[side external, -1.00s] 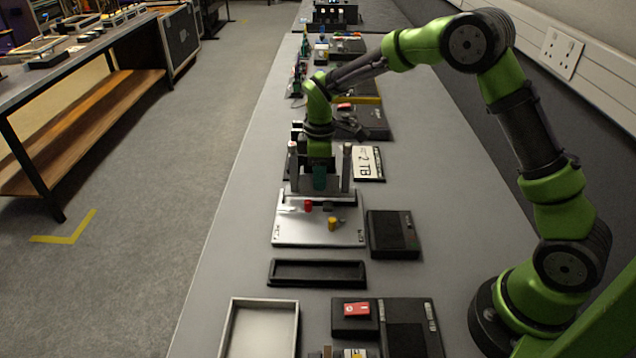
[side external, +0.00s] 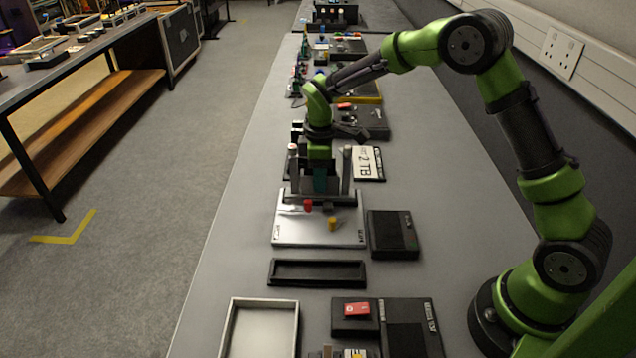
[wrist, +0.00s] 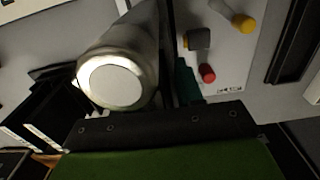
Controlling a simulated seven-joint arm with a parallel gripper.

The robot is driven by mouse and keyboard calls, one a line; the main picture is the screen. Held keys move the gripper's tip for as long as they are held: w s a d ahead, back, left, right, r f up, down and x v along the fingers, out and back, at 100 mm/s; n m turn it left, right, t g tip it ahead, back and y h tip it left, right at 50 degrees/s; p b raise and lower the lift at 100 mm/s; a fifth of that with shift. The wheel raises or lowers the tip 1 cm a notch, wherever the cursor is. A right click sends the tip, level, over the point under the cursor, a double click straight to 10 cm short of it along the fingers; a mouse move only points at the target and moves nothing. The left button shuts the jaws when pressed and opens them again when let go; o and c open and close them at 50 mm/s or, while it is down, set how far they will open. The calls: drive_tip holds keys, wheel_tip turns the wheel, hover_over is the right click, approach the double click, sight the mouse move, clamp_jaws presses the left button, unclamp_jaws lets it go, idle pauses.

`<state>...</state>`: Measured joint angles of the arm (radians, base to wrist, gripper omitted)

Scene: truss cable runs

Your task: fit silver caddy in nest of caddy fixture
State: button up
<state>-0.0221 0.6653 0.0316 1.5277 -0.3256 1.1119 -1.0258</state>
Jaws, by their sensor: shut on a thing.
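The caddy fixture is a bright silver plate (side external: 318,231) with two upright round posts, left (side external: 292,168) and right (side external: 347,170). My gripper (side external: 320,187) points down between the posts and is shut on the silver caddy (side external: 334,196), a grey body at the plate's far end. Teal parts at the jaws cover some of it. In the wrist view a post with a pale round top (wrist: 112,82) is close and blocks much of the caddy. I cannot tell whether the caddy is seated.
A dark box (side external: 393,234) sits right of the plate. A black tray (side external: 317,272) and a pale tray (side external: 262,330) lie nearer the camera. A "2 TB" labelled piece (side external: 368,163) lies right of the posts. Bare bench runs along the left.

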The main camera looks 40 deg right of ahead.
drive_tip(key=shift+f, duration=0.25)
drive_tip(key=shift+f, duration=0.4)
idle(0.3)
drive_tip(key=o, duration=1.4)
drive_tip(key=shift+r, duration=0.1)
drive_tip(key=shift+r, duration=3.65)
drive_tip(key=shift+r, duration=0.1)
